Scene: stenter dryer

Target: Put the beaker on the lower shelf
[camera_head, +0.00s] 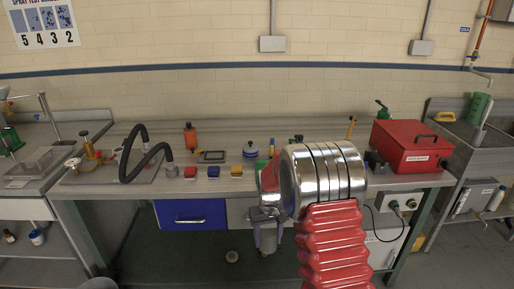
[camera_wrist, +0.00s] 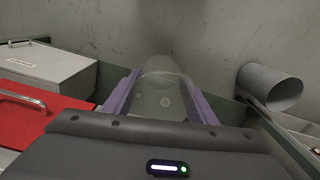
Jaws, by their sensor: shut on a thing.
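My gripper (camera_head: 268,227), with purple fingers, hangs in front of the workbench, below the level of its top. It is shut on a clear glass beaker (camera_wrist: 165,92), seen between the two fingers in the wrist view. In the head view the beaker is small and largely hidden by the gripper. It is held clear of the bench top. Under the bench is a dark green surface (camera_head: 185,250) that may be the lower shelf; my arm hides part of it.
A blue drawer (camera_head: 190,213) is under the bench top (camera_head: 110,185). A red case (camera_head: 408,148) stands at the right of the top. The wrist view shows a grey open tube (camera_wrist: 270,88) right of the beaker.

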